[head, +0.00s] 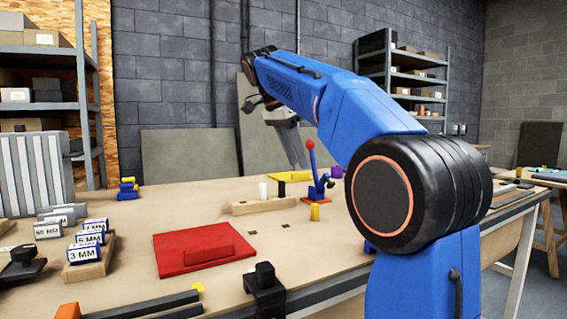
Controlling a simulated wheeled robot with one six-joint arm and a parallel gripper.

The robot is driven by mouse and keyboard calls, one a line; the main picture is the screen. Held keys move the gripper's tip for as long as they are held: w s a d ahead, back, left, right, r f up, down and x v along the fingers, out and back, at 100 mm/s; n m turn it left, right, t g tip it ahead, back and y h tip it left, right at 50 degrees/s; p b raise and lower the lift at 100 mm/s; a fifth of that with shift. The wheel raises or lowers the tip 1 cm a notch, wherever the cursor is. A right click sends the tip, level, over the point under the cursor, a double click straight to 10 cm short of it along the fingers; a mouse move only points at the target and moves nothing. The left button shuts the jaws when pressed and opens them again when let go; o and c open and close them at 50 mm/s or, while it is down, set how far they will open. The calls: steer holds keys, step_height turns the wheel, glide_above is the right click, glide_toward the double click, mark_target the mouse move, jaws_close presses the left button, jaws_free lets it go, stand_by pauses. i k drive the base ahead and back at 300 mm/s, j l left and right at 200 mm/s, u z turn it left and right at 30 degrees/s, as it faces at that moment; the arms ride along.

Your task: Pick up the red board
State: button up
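The red board (185,237) lies flat on the workbench, left of centre in the head view. A raised red block (208,253) sits on its top face. My blue arm reaches up from the lower right and bends over toward the back of the bench. My gripper (287,135) hangs in the air beyond and above the board, apart from it and to its right in the picture. The gripper is small and seen at an angle, so its finger opening is unclear. I see nothing plainly held in it.
The workbench (125,215) carries labelled blocks (85,246) on the left. A black clamp (265,285) and dark bars (150,305) lie near the front edge. A red-knobbed toggle clamp (317,180) and a wooden strip (262,206) stand behind the board. Bare bench surrounds the board.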

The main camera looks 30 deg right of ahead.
mark_target(179, 253)
steer(key=k, duration=1)
